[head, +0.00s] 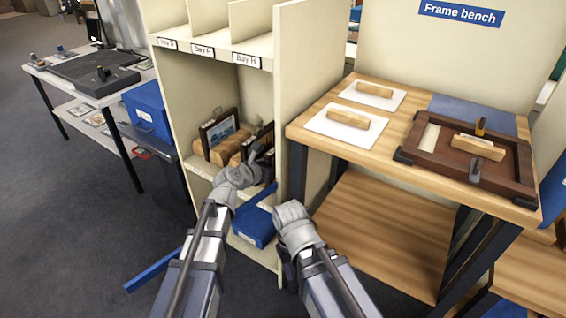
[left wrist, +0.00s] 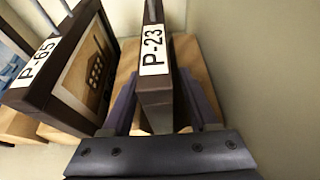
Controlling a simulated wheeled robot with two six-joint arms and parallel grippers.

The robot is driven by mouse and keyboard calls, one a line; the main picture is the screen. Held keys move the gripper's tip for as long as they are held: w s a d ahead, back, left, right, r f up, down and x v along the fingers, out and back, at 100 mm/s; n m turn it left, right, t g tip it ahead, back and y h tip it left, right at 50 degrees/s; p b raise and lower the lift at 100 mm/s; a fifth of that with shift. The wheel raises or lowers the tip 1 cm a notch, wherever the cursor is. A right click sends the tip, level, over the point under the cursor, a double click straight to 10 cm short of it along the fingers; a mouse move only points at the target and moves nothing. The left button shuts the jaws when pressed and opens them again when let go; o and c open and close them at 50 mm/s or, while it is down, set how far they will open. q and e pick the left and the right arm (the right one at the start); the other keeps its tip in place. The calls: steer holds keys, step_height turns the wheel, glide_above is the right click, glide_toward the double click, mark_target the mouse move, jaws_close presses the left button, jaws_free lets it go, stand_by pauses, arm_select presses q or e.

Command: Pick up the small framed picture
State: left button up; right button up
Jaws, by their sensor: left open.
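A dark framed picture labelled P-23 (left wrist: 155,60) stands on edge in a wooden rack in the left wrist view. My left gripper (left wrist: 158,108) is open, with one finger on each side of it; I cannot tell whether either touches. A framed picture labelled P-65 (left wrist: 68,72) stands just left of it. In the head view my left gripper (head: 256,158) reaches into the shelf bay, partly hiding the framed pictures there. One picture with a blue scene (head: 222,131) shows clearly at the left. My right arm's wrist shows in the head view, but its jaws cannot be made out.
The shelf's upright side panel (head: 292,100) stands close right of my left gripper. A blue box (head: 253,226) sits on the shelf below. The frame bench (head: 300,122) at right holds wooden blocks and a large brown frame (head: 410,152). A table (head: 45,76) stands at left.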

arm_select(q)
steer(key=shift+c, duration=0.2)
jaws_close()
stand_by(1.1)
